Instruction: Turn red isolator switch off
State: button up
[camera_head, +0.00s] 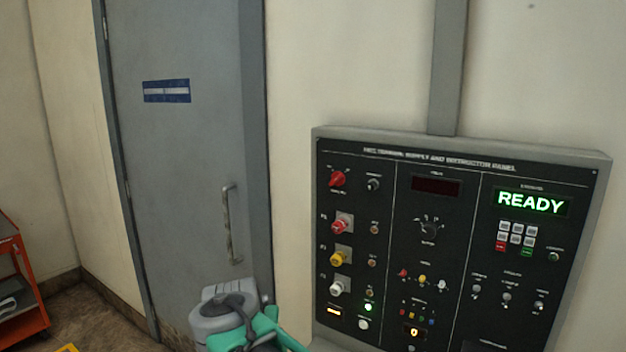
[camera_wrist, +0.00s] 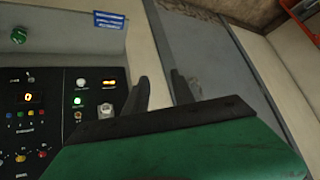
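The control panel (camera_head: 465,165) stands at the right in the head view. A red rotary knob (camera_head: 337,179) is at its upper left; a second red knob (camera_head: 340,226) on a pale square plate sits below it. The small labels are too blurred to read, and I cannot tell either knob's setting surely. In the wrist view my gripper (camera_wrist: 160,92) is open, its two dark fingers apart with nothing between them. It is low and left of the panel, apart from both red knobs. Neither large red knob shows clearly in the wrist view.
Below the red knobs are a yellow knob (camera_head: 338,257) and a white knob (camera_head: 338,287). The display (camera_head: 530,203) reads READY in green. A grey door with a handle (camera_head: 231,222) is left of the panel. A red cart (camera_head: 18,290) stands at the far left.

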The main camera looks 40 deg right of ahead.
jog(key=w+d+r+m+t+h, duration=0.1)
jog(key=w+d+r+m+h, duration=0.35)
jog(key=d+r, duration=0.35)
jog(key=m+g+h+p, duration=0.1)
jog(key=m+g+h, duration=0.1)
jog(key=m+h, duration=0.75)
send_near(334, 180)
jog(key=r+m+y, duration=0.1)
jog(key=y, duration=0.1)
jog(key=p+x, duration=0.1)
jog(key=x, duration=0.1)
jog(key=p+x, duration=0.1)
jog(key=x, duration=0.1)
jog(key=p+x, duration=0.1)
jog(key=x, duration=0.2)
jog(key=shift+s+r, duration=0.25)
jog(key=shift+r, duration=0.15)
jog(key=shift+w+d+f, duration=0.15)
jog(key=shift+w+d, duration=0.05)
jog(key=shift+d, duration=0.25)
grip_shut()
